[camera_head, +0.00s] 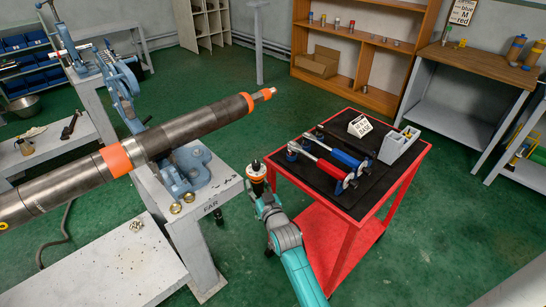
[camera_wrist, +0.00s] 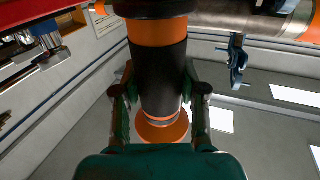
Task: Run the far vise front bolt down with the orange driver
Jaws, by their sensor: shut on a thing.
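My gripper (camera_head: 262,188) is shut on the orange driver (camera_head: 257,169), between the far bench and the red cart. In the wrist view the driver (camera_wrist: 158,75) is a black cylinder with orange bands, gripped between both fingers (camera_wrist: 159,95). It stands about upright in the head view. The blue far vise (camera_head: 183,176) sits on the grey bench marked FAR (camera_head: 211,207), left of my gripper and apart from the driver. A dark pipe with orange bands (camera_head: 195,122) lies across it. Two brass-coloured round pieces (camera_head: 182,202) lie at its front. I cannot make out the front bolt clearly.
The red cart (camera_head: 348,228) on the right carries a red and a blue tool (camera_head: 337,162), a grey holder (camera_head: 397,146) and a small sign (camera_head: 360,126). Another blue vise (camera_head: 118,82) stands behind the pipe.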

